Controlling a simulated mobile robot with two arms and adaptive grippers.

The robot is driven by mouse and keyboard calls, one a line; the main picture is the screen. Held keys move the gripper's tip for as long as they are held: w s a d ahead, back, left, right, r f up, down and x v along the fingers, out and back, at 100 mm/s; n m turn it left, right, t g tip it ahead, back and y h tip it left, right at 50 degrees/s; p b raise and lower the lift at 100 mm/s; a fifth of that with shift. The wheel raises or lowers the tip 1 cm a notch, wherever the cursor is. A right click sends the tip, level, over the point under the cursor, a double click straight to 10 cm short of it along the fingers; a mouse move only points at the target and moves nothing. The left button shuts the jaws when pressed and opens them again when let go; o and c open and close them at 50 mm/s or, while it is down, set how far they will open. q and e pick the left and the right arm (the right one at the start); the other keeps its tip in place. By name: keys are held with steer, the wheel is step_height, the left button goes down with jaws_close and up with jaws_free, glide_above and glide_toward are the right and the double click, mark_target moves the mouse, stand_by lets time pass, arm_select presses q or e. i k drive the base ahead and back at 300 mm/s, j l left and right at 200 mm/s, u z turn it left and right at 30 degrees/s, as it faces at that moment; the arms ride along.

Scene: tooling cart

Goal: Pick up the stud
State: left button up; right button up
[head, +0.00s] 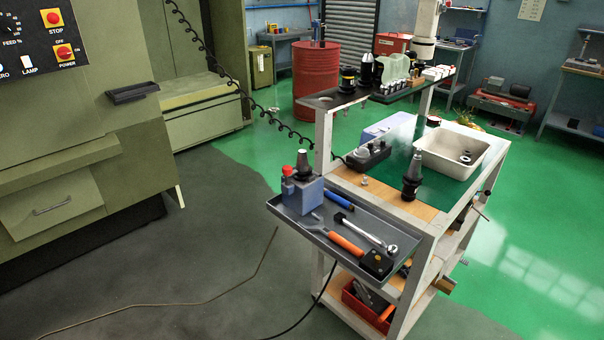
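A small metal piece that looks like the stud (364,181) stands on the wooden top of the tooling cart (400,205), near its left edge. It is tiny in this view, so its shape is hard to make out. A dark tool holder (412,178) stands upright to its right, and a dark block with grey round parts (368,155) lies just behind it. Neither of my grippers is in view.
A grey side tray (300,222) in front holds a blue block with a tool holder, a ratchet and other hand tools. A white bin (440,158) sits at the back right. A raised shelf (335,98) overhangs the back. Green machine stands left.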

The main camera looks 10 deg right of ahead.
mark_target(305, 170)
steer(key=i, duration=0.25)
steer(key=i+z, duration=0.4)
steer(key=i+j+z, duration=0.25)
steer(key=z, duration=0.2)
